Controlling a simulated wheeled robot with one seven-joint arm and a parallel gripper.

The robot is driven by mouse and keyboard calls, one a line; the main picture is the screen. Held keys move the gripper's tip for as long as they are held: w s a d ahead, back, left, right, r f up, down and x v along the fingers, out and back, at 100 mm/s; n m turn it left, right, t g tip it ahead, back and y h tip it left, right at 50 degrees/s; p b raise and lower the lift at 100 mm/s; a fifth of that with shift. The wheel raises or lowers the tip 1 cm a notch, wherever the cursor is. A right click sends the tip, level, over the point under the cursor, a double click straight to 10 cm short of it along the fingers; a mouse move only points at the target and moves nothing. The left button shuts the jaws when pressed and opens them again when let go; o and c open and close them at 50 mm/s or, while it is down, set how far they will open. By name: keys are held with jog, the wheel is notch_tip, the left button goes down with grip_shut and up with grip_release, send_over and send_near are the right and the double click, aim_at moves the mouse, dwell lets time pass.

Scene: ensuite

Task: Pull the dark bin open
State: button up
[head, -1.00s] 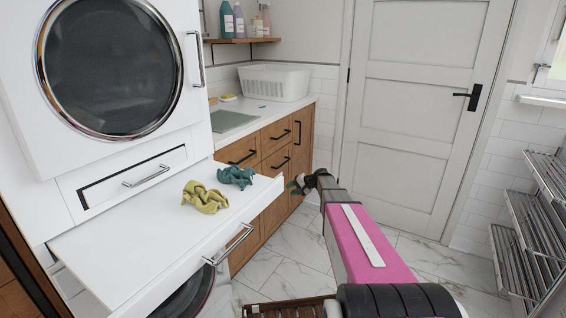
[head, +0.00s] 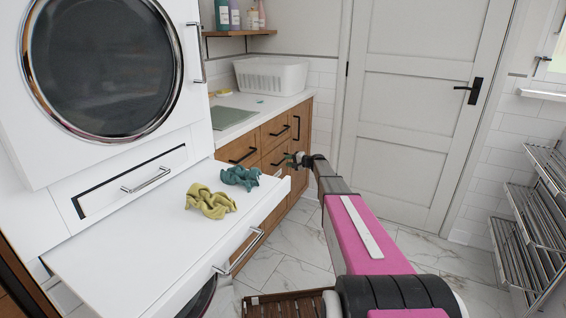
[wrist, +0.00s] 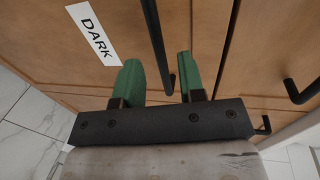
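The dark bin's wooden front (wrist: 45,45) fills much of the wrist view, with a white label reading DARK (wrist: 93,34). A black bar handle (wrist: 157,42) stands off the wood to the right of the label. My gripper (wrist: 160,82) has its two green fingers apart, one on each side of the handle's lower end in the picture. I cannot tell whether a finger touches the handle. In the head view my gripper (head: 298,159) is at the wooden cabinet fronts, and my arm hides part of them. The front looks closed.
A white pull-out shelf (head: 130,225) with yellow (head: 210,201) and teal (head: 240,177) cloths juts out at left. A slatted wooden piece (head: 285,305) lies low in front. A metal rack (head: 530,225) stands at right. Tiled floor (head: 430,255) is clear before the door (head: 415,110).

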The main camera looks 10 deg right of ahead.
jog(key=x, duration=0.4)
grip_shut()
jog(key=shift+s, duration=0.1)
jog(key=f+v, duration=0.3)
jog(key=v, duration=1.4)
jog(key=d+f+v, duration=0.1)
jog(key=f+v, duration=0.3)
jog(key=v, duration=1.4)
jog(key=shift+s+d+f, duration=0.15)
jog(key=shift+s+d, duration=0.05)
jog(key=shift+s, duration=0.25)
grip_release()
